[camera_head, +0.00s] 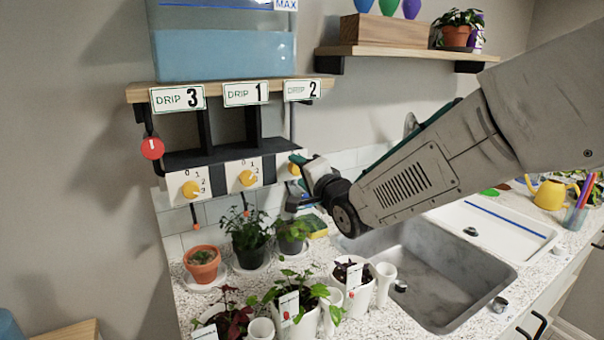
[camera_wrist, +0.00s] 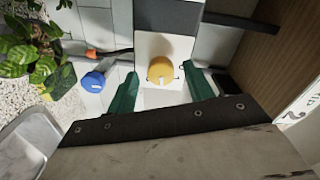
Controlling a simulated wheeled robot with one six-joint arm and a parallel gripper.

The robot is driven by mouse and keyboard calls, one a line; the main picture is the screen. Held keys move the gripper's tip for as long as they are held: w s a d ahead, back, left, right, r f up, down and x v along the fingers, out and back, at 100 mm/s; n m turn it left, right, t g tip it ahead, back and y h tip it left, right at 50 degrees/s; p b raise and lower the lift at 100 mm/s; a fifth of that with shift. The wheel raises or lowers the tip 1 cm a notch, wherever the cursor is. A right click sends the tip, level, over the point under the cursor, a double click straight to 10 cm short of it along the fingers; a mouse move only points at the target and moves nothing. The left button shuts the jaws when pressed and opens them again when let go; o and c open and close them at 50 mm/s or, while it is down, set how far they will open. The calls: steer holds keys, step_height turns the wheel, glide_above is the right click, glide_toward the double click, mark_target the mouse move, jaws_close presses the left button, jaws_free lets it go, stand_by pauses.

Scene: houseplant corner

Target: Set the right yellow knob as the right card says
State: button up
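The right card (camera_head: 302,90) reads "DRIP 2" and hangs on the shelf edge above the right dial plate. The right yellow knob (camera_head: 294,169) is partly hidden by my gripper in the head view. In the wrist view the yellow knob (camera_wrist: 160,70) shows whole, with a pale mark on its lower side; the dial numbers are too small to read there. My gripper (camera_wrist: 160,74) is open, its two teal fingers on either side of the knob with a gap to each. I cannot tell how deep the fingertips reach.
A red round tag (camera_head: 152,148) hangs left. Several potted plants stand below; a sink (camera_head: 430,275) lies right.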

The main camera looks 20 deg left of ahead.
steer(key=v, duration=0.8)
steer(key=shift+w, duration=0.1)
